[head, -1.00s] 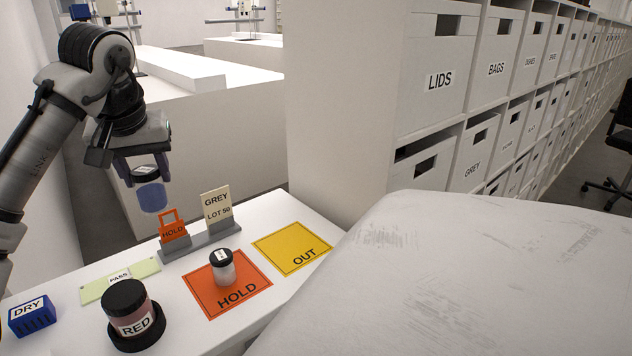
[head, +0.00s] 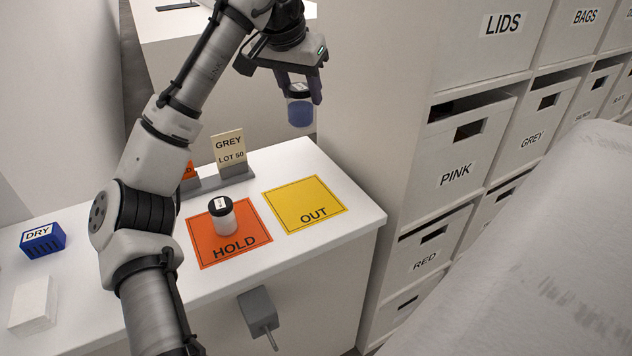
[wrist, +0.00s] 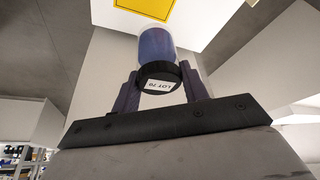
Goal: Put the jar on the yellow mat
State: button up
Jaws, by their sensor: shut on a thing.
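My gripper (head: 299,91) is shut on a jar (head: 300,112) with blue-violet contents and a dark lid. The jar hangs upright in the air, behind and above the yellow mat in the head view. The wrist view shows the jar (wrist: 156,44) between my fingers, its lid labelled "LOT 70". The yellow mat (head: 290,204), marked "OUT", lies bare on the white bench; part of it also shows at the top of the wrist view (wrist: 150,6).
A jar with pale grey contents (head: 223,217) stands on the orange HOLD mat (head: 257,256), left of the yellow mat. A GREY LOT 50 sign (head: 229,149) stands behind. A blue DRY block (head: 43,240) is far left. Labelled shelf boxes (head: 465,170) rise at right.

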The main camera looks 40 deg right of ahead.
notch_tip(320, 180, down, 20)
jog(key=shift+r+p, duration=0.25)
jog(key=shift+p, duration=0.2)
jog(key=shift+f, duration=0.1)
jog(key=o, duration=1)
jog(key=b+v, duration=0.1)
jog(key=v, duration=1.1)
jog(key=shift+a, duration=0.1)
